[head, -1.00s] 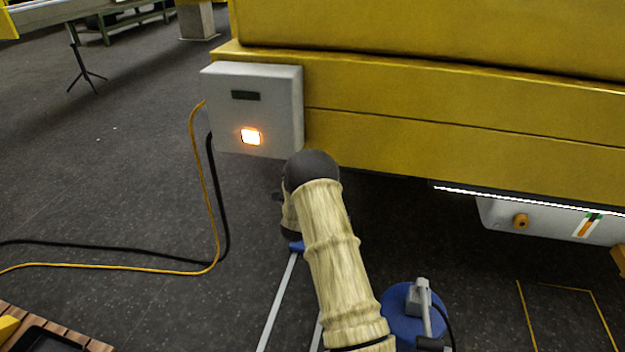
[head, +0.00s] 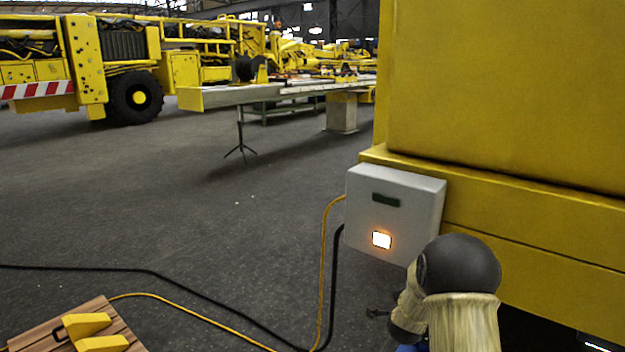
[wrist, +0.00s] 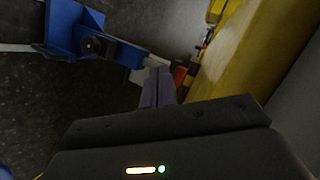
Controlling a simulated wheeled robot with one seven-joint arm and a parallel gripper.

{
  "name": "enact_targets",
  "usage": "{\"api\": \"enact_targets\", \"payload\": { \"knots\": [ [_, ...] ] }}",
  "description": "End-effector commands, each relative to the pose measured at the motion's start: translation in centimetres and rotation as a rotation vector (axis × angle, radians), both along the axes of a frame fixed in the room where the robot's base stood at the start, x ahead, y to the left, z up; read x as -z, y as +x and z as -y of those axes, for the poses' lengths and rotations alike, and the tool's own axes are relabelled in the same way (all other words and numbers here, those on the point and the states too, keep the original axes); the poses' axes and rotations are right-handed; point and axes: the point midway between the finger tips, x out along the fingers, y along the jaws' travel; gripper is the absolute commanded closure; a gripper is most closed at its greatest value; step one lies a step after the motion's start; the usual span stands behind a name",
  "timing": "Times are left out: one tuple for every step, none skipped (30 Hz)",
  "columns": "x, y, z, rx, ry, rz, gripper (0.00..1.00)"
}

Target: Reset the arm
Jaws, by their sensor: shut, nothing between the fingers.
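My gripper (wrist: 158,88) shows in the wrist view, with its two grey fingers together and nothing between them. A blue bracket (wrist: 72,28) with a dark knob and a pale rod lies to its left in that view. A yellow surface (wrist: 235,55) runs along its right. In the head view my arm, with a beige sleeve and a dark rounded joint, stands at the lower right in front of the yellow machine body (head: 520,200). The fingers cannot be made out clearly there.
A white box (head: 410,190) with a lit orange button (head: 381,240) is fixed to the yellow body's corner, close to my arm. Black and yellow cables trail from it across the floor. A wooden board (head: 45,335) with yellow blocks lies lower left. Open floor (head: 200,210) spreads left.

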Motion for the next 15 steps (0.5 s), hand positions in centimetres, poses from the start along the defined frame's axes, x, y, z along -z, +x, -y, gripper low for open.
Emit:
{"api": "enact_targets", "payload": {
  "knots": [
    [-0.8,-1.3,-1.4,-0.065,-0.033,-0.065,1.00],
    [-1.1,-2.1,-2.1,-0.105,-0.055,-0.109,1.00],
    [-1.3,-3.3,-3.0,-0.160,-0.085,-0.166,1.00],
    [-1.5,-4.3,-3.7,-0.201,-0.107,-0.209,1.00],
    [-1.7,-5.3,-4.4,-0.245,-0.131,-0.250,1.00],
    [-1.9,-6.7,-5.2,-0.303,-0.162,-0.305,1.00],
    [-2.1,-7.9,-5.9,-0.348,-0.186,-0.345,1.00],
    [-2.3,-9.0,-6.4,-0.391,-0.209,-0.385,1.00],
    [-2.4,-10.7,-7.2,-0.452,-0.241,-0.437,1.00],
    [-2.6,-12.0,-7.7,-0.498,-0.265,-0.476,1.00],
    [-2.7,-13.4,-8.2,-0.545,-0.289,-0.514,1.00],
    [-2.8,-15.2,-8.8,-0.608,-0.320,-0.564,1.00],
    [-2.9,-16.6,-9.2,-0.655,-0.345,-0.599,1.00],
    [-3.0,-17.9,-9.5,-0.700,-0.367,-0.633,1.00],
    [-3.1,-19.7,-9.9,-0.758,-0.396,-0.675,1.00]
  ]
}}
